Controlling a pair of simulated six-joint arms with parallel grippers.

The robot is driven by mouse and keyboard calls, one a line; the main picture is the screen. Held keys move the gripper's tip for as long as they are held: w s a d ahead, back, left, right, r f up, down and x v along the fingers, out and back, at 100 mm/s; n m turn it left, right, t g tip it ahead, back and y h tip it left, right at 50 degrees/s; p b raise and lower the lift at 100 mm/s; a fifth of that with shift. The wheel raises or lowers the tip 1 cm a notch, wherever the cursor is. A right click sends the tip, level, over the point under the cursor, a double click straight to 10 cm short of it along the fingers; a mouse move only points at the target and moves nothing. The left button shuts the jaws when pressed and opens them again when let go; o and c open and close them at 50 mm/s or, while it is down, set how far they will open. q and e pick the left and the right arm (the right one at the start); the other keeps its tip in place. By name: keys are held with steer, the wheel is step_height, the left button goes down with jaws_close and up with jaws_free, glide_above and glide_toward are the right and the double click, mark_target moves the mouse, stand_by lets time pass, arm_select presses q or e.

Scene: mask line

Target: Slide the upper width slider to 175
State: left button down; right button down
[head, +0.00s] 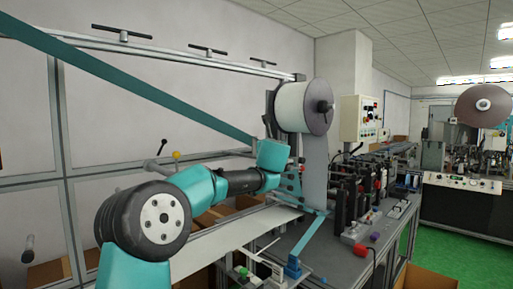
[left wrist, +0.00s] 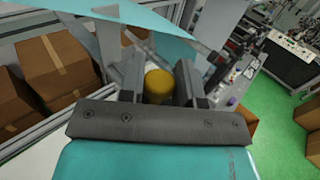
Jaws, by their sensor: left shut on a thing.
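In the left wrist view a round yellow knob (left wrist: 158,88) sits between the two dark fingers of my left gripper (left wrist: 158,76), which is shut on it. In the head view my left arm reaches across to the machine, and its teal end covers the fingers and the held knob. Another yellow knob (head: 176,155) shows on a thin rail at the left, apart from the gripper. No scale or number such as 175 can be read. My right gripper is in neither view.
A white material roll (head: 303,106) stands just beyond my left wrist. A teal strip (head: 150,88) slants down toward the machine above my arm. Cardboard boxes (left wrist: 65,65) lie at the left in the wrist view. The green floor (head: 460,240) is open at the right.

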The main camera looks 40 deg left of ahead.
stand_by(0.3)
arm_select(q)
steer(key=c, duration=0.9)
jaws_free()
steer(key=shift+d, duration=0.1)
steer(key=v, duration=1.7)
steer(key=shift+s, duration=0.2)
